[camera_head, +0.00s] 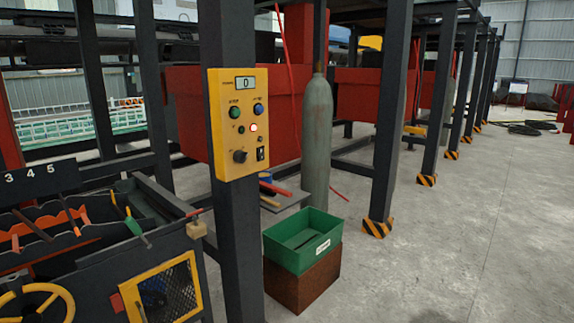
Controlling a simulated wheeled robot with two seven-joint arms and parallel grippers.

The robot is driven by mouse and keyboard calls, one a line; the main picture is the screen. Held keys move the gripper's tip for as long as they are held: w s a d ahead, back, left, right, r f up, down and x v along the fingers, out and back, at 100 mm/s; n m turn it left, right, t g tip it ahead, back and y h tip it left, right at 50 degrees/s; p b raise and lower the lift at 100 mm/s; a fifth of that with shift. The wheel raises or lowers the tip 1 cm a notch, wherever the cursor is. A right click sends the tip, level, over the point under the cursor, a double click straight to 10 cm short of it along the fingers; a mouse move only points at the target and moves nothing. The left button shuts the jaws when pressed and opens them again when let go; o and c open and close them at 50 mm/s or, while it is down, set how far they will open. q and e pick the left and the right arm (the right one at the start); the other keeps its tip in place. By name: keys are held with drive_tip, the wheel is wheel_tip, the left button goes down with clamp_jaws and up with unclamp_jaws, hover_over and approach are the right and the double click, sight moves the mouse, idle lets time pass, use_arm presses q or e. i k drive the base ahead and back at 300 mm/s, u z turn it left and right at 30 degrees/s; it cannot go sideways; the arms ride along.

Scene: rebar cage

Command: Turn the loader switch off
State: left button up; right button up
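A yellow control panel (238,124) is fixed to a dark upright post left of the picture's middle. It has a small display reading 0 (245,83) at the top. Below are a green button (234,112), a blue button (258,109) and a lit red light (253,127). A black rotary knob (240,156) sits at the lower left, and a small black switch (261,154) is beside it at the lower right. The labels are too small to read surely, so I cannot tell which is the loader switch or its position. Neither gripper is in view.
A machine with a yellow handwheel (38,303) and a yellow-framed mesh door (160,290) stands at the lower left. A green bin (302,241) sits on a brown box (300,290) right of the post. A grey gas cylinder (317,140) stands behind. The floor (480,230) at right is clear.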

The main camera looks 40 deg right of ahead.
sight(239, 156)
drive_tip(key=u, duration=0.1)
drive_tip(key=k, duration=0.25)
drive_tip(key=z, duration=1.35)
drive_tip(key=i, duration=0.8)
drive_tip(key=u, duration=0.4)
